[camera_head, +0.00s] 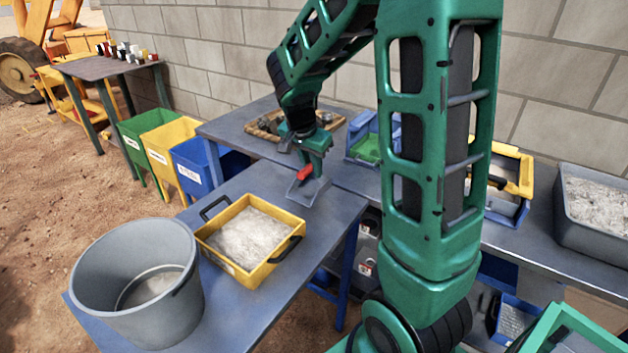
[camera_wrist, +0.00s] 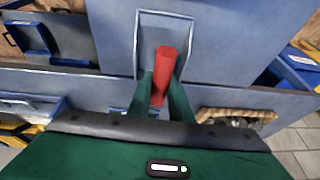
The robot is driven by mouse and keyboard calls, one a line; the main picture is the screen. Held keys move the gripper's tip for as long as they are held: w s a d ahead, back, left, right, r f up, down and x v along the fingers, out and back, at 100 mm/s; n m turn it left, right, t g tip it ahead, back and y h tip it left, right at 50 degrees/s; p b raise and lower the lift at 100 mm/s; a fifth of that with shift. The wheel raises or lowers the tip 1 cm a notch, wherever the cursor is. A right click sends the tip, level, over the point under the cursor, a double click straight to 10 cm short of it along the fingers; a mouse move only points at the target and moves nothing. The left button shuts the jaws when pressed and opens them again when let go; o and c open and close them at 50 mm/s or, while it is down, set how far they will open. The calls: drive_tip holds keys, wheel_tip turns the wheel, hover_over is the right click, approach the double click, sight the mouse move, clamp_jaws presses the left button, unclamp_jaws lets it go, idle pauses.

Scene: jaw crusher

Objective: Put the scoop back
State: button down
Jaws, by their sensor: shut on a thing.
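The scoop has a red handle (camera_head: 304,173) and a grey metal pan (camera_head: 308,190). My gripper (camera_head: 309,168) is shut on the red handle, with the pan below it, over the far right part of the near blue-grey table. In the wrist view the red handle (camera_wrist: 165,68) stands between the two green fingers (camera_wrist: 160,92), and the grey pan (camera_wrist: 150,30) reaches away beyond it. I cannot tell whether the pan touches the table top.
A yellow tray of pale grit (camera_head: 213,240) and a grey bucket (camera_head: 90,290) stand on the near table. The back bench holds a wooden tray (camera_head: 262,133), a blue bin (camera_head: 355,152), a yellow-framed tray (camera_head: 515,160) and a grey tub (camera_head: 590,225). Green, yellow and blue bins stand left.

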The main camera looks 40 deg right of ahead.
sight(317, 184)
drive_tip(key=shift+d+f, duration=0.4)
drive_tip(key=shift+d, duration=0.25)
drive_tip(key=shift+f, duration=2)
drive_tip(key=c, duration=1.6)
unclamp_jaws()
drive_tip(key=shift+f, duration=0.1)
